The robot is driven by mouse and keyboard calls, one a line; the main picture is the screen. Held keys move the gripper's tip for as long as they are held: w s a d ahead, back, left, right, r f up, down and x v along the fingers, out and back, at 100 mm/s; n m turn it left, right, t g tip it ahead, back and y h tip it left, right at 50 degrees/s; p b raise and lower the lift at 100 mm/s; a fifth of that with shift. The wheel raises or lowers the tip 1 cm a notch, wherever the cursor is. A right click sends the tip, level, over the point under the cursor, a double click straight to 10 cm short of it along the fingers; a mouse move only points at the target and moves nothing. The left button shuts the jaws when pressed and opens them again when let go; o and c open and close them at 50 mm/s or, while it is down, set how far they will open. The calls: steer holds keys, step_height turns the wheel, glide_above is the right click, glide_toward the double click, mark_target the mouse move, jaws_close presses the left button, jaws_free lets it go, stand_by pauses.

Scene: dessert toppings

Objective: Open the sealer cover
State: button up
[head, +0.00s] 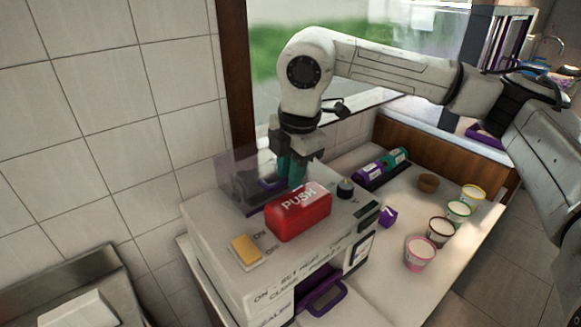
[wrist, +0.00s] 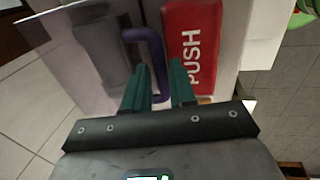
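The sealer (head: 215,225) is a white box machine with a red PUSH block (head: 298,218) on top, which also shows in the wrist view (wrist: 190,50). Its see-through cover (head: 236,168) is behind the block at the left; in the wrist view it is a clear pane (wrist: 60,45). A purple handle (wrist: 130,34) is at the pane; its right leg runs down between my fingertips. My gripper (head: 292,180) points down behind the red block. Its green fingers (wrist: 160,72) are apart, one on each side of the handle's leg. I cannot tell whether they touch it.
A yellow switch (head: 246,250) and black knob (head: 345,188) are on the sealer's top. A lower purple handle (head: 322,297) is at its front. A tiled wall is at the left.

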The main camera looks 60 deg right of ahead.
steer(key=shift+c, duration=0.2)
jaws_close()
stand_by(0.4)
